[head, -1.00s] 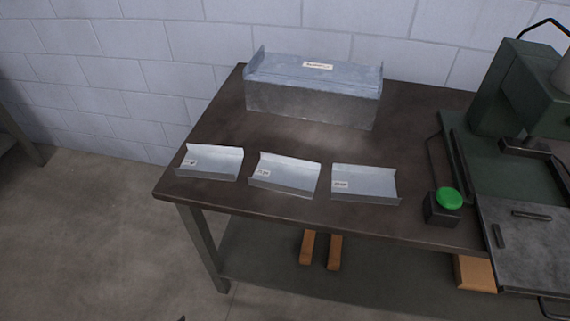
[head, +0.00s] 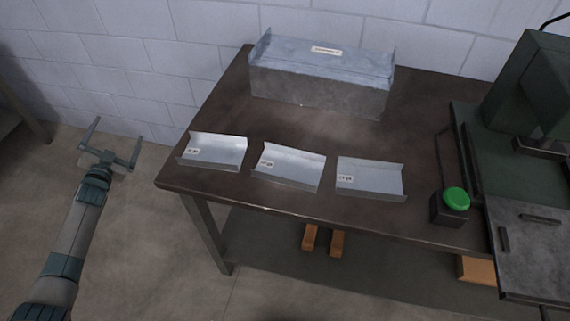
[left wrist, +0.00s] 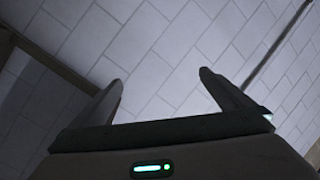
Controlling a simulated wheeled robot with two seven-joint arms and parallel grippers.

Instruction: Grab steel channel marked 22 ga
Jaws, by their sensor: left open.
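Three small steel channels lie in a row along the front of the dark table: a left one (head: 213,151), a middle one (head: 289,167) and a right one (head: 370,178). Each has a small white label at its left end. The label print is too small to read, so I cannot tell which is 22 ga. My left gripper (head: 113,146) is open and empty, left of the table and clear of the channels. In the left wrist view its spread fingers (left wrist: 160,88) face the block wall. My right gripper is not in view.
A large grey metal box-shaped piece (head: 320,75) with a label stands at the back of the table (head: 225,115). A green machine (head: 535,95) and a green button on a black box (head: 455,199) are at the right. Open floor lies left of the table.

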